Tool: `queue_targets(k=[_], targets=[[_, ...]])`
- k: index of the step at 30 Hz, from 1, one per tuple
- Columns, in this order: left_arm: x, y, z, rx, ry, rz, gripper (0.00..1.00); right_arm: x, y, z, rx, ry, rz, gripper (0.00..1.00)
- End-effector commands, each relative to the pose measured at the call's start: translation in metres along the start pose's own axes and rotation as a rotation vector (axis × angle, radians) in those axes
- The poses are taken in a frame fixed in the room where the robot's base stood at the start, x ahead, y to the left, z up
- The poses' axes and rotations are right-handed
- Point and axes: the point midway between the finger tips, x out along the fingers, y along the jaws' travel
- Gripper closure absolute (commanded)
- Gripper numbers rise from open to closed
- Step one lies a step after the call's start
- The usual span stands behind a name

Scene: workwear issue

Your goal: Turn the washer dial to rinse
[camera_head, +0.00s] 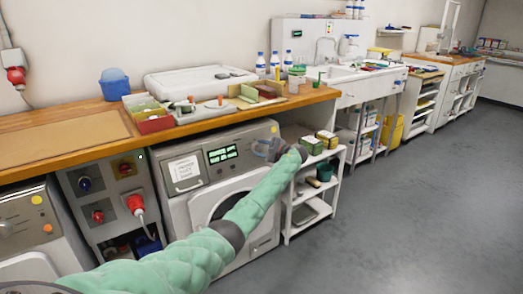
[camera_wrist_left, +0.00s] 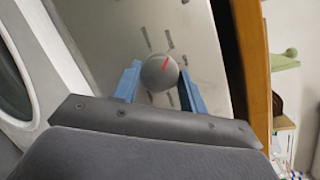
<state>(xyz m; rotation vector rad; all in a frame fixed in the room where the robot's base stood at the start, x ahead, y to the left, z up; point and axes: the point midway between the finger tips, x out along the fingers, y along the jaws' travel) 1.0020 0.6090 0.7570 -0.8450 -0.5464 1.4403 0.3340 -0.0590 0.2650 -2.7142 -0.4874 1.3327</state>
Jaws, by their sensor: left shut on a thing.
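The washer (camera_head: 225,168) stands under the wooden counter, with a lit green display (camera_head: 222,154) on its front panel. Its round grey dial (camera_wrist_left: 160,73) has a red pointer line and sits on the metal panel (camera_wrist_left: 105,35) among dark tick marks in the left wrist view. The pointer is tilted up and to the right there, between marks; no wording is legible. My left gripper (camera_head: 267,148) is at the right part of the panel. Its blue fingers (camera_wrist_left: 160,82) are shut on the dial, one on each side. My right gripper is out of view.
The wooden counter (camera_head: 60,145) overhangs the washer and carries trays and boxes. A socket panel (camera_head: 104,197) with a red plug is left of the washer. A white shelf cart (camera_head: 287,215) stands close on the right. The grey floor (camera_head: 400,220) is clear.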

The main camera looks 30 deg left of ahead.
Motion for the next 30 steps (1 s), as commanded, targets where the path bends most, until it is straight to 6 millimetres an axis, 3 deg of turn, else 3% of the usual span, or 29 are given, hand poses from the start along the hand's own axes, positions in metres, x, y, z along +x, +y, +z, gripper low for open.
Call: queue_targets(k=[6, 7, 9, 10, 20, 30], targets=[[0.0, 0.001, 0.0, 0.002, -0.001, 0.001, 0.81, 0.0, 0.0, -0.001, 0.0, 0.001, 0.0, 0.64], [0.0, 0.001, 0.0, 0.002, -0.001, 0.002, 0.52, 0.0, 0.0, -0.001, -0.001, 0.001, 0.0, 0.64], [0.0, 0.001, 0.0, 0.002, -0.001, 0.001, 0.38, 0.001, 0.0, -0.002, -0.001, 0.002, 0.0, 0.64], [0.0, 0.001, 0.0, 0.002, -0.001, 0.001, 0.36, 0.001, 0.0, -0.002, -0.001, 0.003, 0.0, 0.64], [-0.003, 0.0, 0.0, 0.002, 0.0, 0.0, 0.36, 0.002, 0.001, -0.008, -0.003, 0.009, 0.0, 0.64], [-0.05, 0.001, -0.001, 0.002, 0.001, 0.0, 0.36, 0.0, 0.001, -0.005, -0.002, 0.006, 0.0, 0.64]])
